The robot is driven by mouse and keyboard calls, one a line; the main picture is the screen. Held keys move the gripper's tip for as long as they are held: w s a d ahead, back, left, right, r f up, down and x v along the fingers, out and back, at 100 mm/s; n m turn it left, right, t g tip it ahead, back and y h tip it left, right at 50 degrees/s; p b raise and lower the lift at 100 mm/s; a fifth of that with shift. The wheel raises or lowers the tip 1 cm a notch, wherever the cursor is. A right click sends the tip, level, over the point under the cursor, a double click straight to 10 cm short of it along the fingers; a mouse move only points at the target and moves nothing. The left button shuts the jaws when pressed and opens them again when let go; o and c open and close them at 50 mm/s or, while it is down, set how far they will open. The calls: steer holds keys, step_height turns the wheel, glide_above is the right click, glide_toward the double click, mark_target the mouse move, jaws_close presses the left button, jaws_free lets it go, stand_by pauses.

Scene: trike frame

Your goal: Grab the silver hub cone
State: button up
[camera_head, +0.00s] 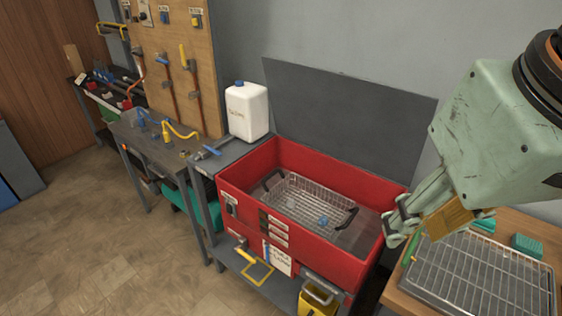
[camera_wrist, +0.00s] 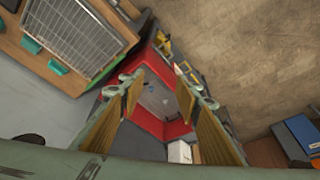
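My gripper (camera_head: 405,218) hangs at the right, above the gap between the red parts washer and the wooden bench. In the wrist view my gripper (camera_wrist: 160,92) has its two fingers apart, with nothing between them. The red parts washer (camera_head: 300,243) stands open below and beyond the fingers, and it also shows in the wrist view (camera_wrist: 146,121). A wire basket (camera_head: 300,198) with dark handles sits inside it. A small blue item (camera_head: 323,221) lies in the basket area. I cannot make out a silver hub cone in either view.
A wooden bench at the right carries a metal wire rack (camera_head: 480,278) and green blocks (camera_head: 527,245). A white jug (camera_head: 247,110) stands left of the washer. The washer's raised grey lid (camera_head: 350,115) stands behind it. The tiled floor at left is clear.

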steer(key=shift+o, duration=1.2)
